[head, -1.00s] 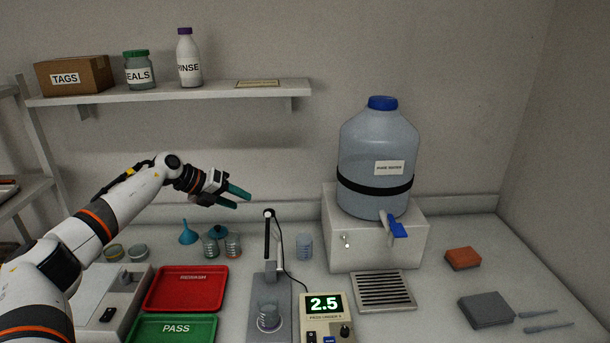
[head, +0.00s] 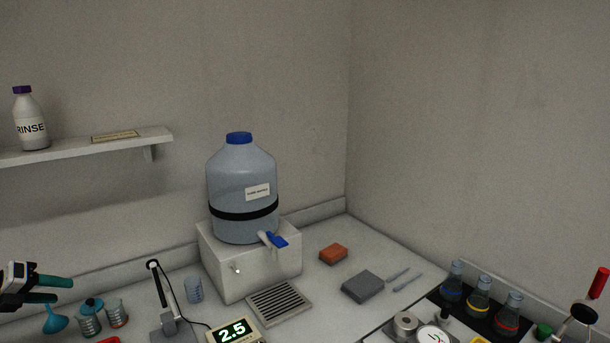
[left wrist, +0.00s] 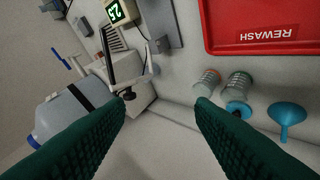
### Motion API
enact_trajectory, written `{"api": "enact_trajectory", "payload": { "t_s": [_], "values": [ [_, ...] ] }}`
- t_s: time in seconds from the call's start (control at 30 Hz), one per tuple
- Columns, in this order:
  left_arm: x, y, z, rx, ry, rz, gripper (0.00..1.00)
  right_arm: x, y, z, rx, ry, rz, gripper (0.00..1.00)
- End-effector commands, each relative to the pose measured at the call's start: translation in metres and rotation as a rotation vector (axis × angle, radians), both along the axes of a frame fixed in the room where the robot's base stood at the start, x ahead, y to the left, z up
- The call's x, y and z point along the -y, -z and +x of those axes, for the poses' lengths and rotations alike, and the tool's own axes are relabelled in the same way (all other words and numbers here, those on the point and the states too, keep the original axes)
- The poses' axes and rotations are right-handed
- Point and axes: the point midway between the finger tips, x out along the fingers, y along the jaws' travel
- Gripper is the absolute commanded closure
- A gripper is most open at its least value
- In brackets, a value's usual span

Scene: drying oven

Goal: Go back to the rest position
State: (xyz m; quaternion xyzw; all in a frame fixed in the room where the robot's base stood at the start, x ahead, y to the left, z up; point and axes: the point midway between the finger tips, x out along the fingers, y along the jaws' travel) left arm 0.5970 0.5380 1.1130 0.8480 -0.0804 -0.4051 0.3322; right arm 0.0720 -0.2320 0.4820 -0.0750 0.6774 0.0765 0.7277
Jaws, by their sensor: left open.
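My left gripper (head: 52,289) is at the left edge of the head view, with its teal fingers apart and nothing between them. In the left wrist view its two green fingers (left wrist: 160,108) are spread and empty, above the bench. Below and beside it in the head view are a blue funnel (head: 55,320) and small glass beakers (head: 117,314). The funnel also shows in the left wrist view (left wrist: 286,115). My right gripper is not in view.
A large blue water carboy (head: 241,195) stands on a white block (head: 262,268). A probe stand (head: 162,290) and a meter reading 2.5 (head: 233,331) are in front. A red REWASH tray (left wrist: 262,28) lies near. Flasks (head: 480,297) stand at right.

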Motion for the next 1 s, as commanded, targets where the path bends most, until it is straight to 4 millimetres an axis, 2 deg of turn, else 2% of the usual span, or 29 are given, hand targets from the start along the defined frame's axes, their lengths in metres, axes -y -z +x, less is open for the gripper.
{"api": "enact_trajectory", "payload": {
  "t_s": [0.03, 0.1, 0.27, 0.47, 0.6, 0.77, 0.9, 1.0],
  "values": [
    [0.0, 0.0, 0.0, 0.0, 0.0, 0.0, 0.5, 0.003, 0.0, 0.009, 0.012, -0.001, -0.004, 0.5],
    [0.012, 0.004, 0.005, 0.018, 0.007, -0.019, 0.5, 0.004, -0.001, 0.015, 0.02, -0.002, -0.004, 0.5],
    [0.036, 0.01, 0.016, 0.064, 0.012, -0.064, 0.5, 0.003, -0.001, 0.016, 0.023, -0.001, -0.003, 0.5],
    [0.079, 0.02, 0.03, 0.136, 0.012, -0.158, 0.5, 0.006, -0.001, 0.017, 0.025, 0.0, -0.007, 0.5],
    [0.125, 0.028, 0.04, 0.208, -0.009, -0.277, 0.5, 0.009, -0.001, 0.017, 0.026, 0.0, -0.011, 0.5],
    [0.185, 0.038, 0.043, 0.289, -0.089, -0.485, 0.5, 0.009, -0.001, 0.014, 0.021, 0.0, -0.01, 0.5],
    [0.235, 0.05, 0.032, 0.329, -0.263, -0.744, 0.5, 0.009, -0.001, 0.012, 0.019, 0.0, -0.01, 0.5],
    [0.256, 0.064, 0.014, 0.314, -0.463, -0.939, 0.5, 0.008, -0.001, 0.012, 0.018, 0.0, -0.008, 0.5]
  ]
}}
